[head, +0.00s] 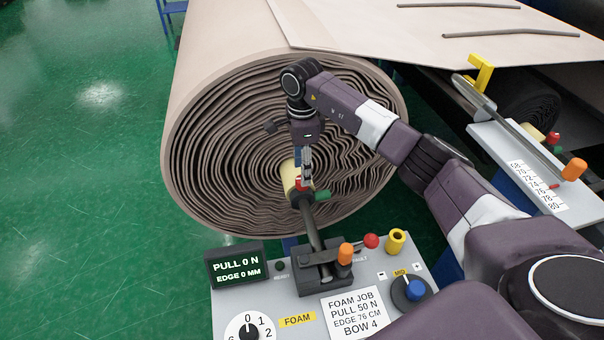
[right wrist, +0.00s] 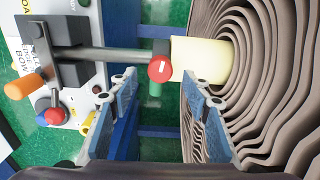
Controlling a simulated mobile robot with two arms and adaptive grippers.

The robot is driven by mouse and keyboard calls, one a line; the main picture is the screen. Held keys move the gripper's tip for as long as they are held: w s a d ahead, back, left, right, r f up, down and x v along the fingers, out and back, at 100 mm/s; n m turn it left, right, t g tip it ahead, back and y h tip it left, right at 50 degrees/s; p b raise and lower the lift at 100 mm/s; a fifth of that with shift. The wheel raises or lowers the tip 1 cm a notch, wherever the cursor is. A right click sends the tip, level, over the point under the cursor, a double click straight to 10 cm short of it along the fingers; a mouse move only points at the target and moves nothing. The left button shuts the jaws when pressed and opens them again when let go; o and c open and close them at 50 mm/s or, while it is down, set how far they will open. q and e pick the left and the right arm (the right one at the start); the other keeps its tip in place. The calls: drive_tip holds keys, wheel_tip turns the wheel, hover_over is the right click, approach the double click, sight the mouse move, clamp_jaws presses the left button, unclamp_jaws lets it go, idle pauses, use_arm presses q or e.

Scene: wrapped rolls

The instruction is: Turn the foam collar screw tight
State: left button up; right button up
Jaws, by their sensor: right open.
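The foam collar screw, a round red knob with a white line, sits on a dark collar on the grey shaft; it shows in the right wrist view (right wrist: 162,70) and partly in the head view (head: 299,183). A green piece (head: 322,195) sticks out beside it. The collar is by the end of the cream core (right wrist: 200,59) of the foam roll (head: 230,150). My right gripper (right wrist: 160,86) is open and empty, its blue fingers apart, pointing at the screw with the knob between the fingertips in the picture. I cannot tell whether they touch it. My left gripper is not in view.
A grey panel (head: 240,309) in front carries a display (head: 236,266) reading "PULL 0 N, EDGE 0 MM", dials, an orange-tipped lever (head: 345,253) and a job card (head: 353,312). A scale rail (head: 540,172) stands at the right. Green floor is clear at the left.

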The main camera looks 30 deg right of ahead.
drive_tip(key=shift+f+p, duration=0.4)
drive_tip(key=shift+f, duration=1.45)
drive_tip(key=c, duration=1.1)
drive_tip(key=shift+c, duration=0.3)
